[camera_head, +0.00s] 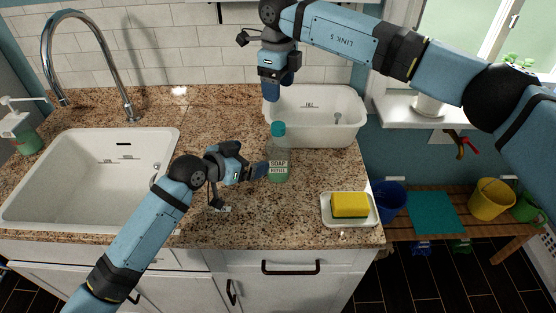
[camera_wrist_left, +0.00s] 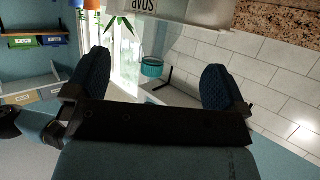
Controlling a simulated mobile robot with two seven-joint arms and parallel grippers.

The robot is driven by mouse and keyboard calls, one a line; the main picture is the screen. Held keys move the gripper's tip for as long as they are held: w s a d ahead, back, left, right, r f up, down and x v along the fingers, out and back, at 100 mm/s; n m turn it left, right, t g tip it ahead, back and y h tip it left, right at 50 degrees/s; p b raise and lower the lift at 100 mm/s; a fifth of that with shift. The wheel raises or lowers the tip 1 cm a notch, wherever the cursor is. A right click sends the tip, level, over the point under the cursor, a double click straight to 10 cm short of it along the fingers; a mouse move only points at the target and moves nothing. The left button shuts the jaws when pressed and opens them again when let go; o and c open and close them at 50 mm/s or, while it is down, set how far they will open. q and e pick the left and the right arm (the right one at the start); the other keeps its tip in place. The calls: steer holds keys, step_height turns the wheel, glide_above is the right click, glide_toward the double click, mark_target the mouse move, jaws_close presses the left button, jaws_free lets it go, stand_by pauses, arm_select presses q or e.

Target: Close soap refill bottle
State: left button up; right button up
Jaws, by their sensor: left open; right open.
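My right gripper (camera_head: 271,94) is open, pointing down above and behind the cap, in front of the white basin.
The white basin (camera_head: 310,130) stands behind the bottle. A yellow sponge (camera_head: 350,204) lies on a white dish (camera_head: 347,221) at front right. The sink (camera_head: 90,175) and faucet (camera_head: 88,50) are at left. Counter is clear around the bottle's front. A small teal object (camera_wrist_left: 151,68) is unclear.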

arm_select(q)
steer(key=shift+v, duration=1.1)
